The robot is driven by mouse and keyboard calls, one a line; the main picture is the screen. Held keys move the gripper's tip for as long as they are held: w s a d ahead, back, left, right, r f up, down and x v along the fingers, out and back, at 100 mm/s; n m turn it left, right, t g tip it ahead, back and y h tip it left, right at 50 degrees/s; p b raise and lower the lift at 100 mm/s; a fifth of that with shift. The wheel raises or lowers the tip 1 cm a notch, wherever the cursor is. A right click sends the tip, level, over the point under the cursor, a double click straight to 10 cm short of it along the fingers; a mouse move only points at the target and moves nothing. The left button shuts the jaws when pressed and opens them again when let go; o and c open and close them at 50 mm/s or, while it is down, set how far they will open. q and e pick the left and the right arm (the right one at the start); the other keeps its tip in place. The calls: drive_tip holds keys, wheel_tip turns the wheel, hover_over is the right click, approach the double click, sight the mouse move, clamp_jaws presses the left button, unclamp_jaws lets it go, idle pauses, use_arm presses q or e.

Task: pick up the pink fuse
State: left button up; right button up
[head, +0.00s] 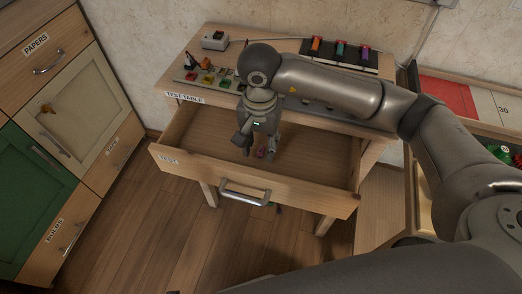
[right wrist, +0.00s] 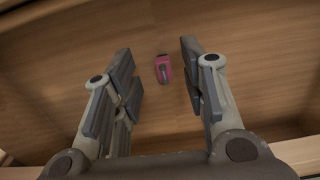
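The pink fuse (right wrist: 163,69) lies on the floor of the open drawer, between and beyond my right gripper's fingers in the right wrist view. In the head view it is a small pink spot (head: 260,153) just below the gripper. My right gripper (right wrist: 158,75) is open and empty, pointing down into the drawer over the fuse; it also shows in the head view (head: 258,150). The fingers appear apart from the fuse on both sides. My left gripper is not in view.
The drawer (head: 200,167) is pulled out of the test table (head: 215,40); its walls surround the gripper. Coloured fuses in a black block (head: 339,53) and several coloured pieces (head: 208,77) stand on the tabletop. Cabinets (head: 60,120) stand at the left.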

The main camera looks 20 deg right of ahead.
sight(260, 150)
drive_tip(key=f, duration=0.2)
drive_tip(key=shift+w+d+f, duration=0.1)
drive_tip(key=shift+w+f, duration=0.15)
drive_tip(key=shift+f, duration=0.5)
drive_tip(key=c, duration=0.8)
drive_tip(key=shift+c, duration=0.2)
